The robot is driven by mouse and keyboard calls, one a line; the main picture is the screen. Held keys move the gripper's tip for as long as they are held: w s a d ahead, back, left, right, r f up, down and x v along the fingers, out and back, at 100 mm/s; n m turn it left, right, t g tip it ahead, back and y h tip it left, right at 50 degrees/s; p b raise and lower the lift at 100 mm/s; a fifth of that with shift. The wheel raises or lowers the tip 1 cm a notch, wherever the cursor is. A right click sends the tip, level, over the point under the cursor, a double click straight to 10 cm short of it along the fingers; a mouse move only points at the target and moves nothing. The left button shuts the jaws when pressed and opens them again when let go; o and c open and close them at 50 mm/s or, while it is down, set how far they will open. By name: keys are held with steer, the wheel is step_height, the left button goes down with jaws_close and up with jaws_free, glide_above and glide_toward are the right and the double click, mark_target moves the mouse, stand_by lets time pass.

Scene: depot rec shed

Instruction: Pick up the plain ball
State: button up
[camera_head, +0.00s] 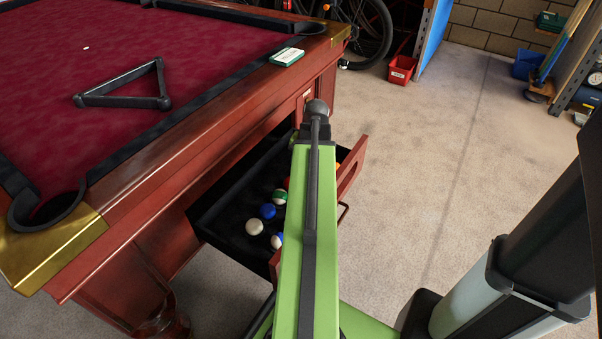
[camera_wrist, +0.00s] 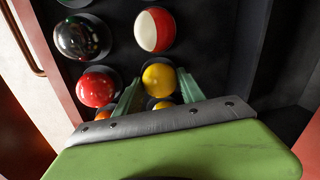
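Several pool balls lie in the open drawer (camera_head: 352,168) of the pool table. In the wrist view, a yellow ball (camera_wrist: 159,79) with no stripe visible sits between the fingertips of my gripper (camera_wrist: 158,77). The fingers are apart, and I cannot tell whether they touch it. A plain-looking red ball (camera_wrist: 97,87) lies to its left, and a red-and-white striped ball (camera_wrist: 155,30) lies above. My arm hides the gripper and part of the drawer there.
A dark ball (camera_wrist: 82,37) lies near the drawer front. A green striped ball (camera_head: 280,197) and a blue-and-white ball (camera_head: 277,240) are also in the drawer. The pool table (camera_head: 215,125) rises at left, carrying a black triangle rack (camera_head: 125,100).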

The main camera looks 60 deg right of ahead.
steer(key=c, duration=0.8)
steer(key=shift+r+p, duration=0.45)
steer(key=shift+c, duration=0.2)
step_height(320, 180, up, 4)
steer(key=p, duration=0.3)
steer(key=shift+f+p, duration=0.15)
steer(key=shift+p, duration=0.2)
steer(key=s+d+r+p, duration=0.6)
steer(key=s+d, duration=0.2)
steer(key=shift+s+r+p, duration=0.15)
steer(key=shift+r+p, duration=0.15)
